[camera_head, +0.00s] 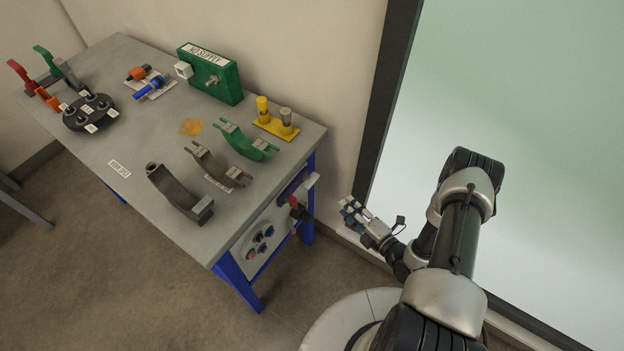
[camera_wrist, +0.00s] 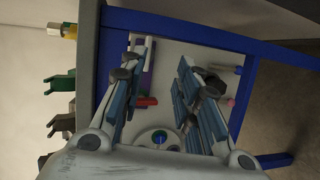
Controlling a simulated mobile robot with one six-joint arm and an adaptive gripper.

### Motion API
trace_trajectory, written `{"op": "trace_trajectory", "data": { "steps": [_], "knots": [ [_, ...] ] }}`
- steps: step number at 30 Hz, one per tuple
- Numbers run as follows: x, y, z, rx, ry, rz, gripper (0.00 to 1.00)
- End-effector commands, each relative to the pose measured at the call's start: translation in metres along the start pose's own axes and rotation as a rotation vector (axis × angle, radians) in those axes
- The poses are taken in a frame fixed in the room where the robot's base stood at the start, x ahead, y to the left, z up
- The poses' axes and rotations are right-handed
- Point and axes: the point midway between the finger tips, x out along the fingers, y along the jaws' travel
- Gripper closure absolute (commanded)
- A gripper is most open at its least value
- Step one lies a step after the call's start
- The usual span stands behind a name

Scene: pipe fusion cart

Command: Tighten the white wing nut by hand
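My gripper (camera_head: 349,211) is to the right of the cart's end panel, its fingers pointing toward it. In the wrist view my gripper (camera_wrist: 162,68) has its two blue-padded fingers spread apart with nothing held between them. A small white piece (camera_head: 312,180) sticks out at the upper right of the end panel, beside a purple strip; it may be the white wing nut, but its shape is too small to tell. In the wrist view a white piece (camera_wrist: 137,42) and the purple strip (camera_wrist: 149,56) show near the left fingertip, partly hidden by it.
The blue cart frame (camera_wrist: 185,30) borders the panel. The grey tabletop (camera_head: 130,130) holds clamps, a green box (camera_head: 209,74) and a yellow stand (camera_head: 276,127). Floor space lies in front.

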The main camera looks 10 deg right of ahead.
Motion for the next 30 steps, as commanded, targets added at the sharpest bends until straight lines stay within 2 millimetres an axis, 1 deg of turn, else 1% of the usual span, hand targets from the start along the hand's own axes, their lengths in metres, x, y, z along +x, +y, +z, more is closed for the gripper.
{"op": "trace_trajectory", "data": {
  "steps": [1,4,7,11,14,17,30],
  "knots": [
    [-0.01,-0.007,-0.012,0.004,-0.007,0.04,0.7],
    [-0.022,-0.012,-0.028,-0.007,-0.021,0.113,0.7],
    [-0.03,-0.014,-0.037,-0.012,-0.034,0.153,0.7],
    [-0.028,-0.013,-0.039,-0.017,-0.037,0.169,0.7],
    [-0.017,-0.012,-0.04,-0.019,-0.033,0.168,0.7],
    [-0.001,-0.01,-0.04,-0.019,-0.031,0.169,0.7],
    [0.093,0.006,-0.036,-0.019,-0.033,0.17,0.7]
  ]
}}
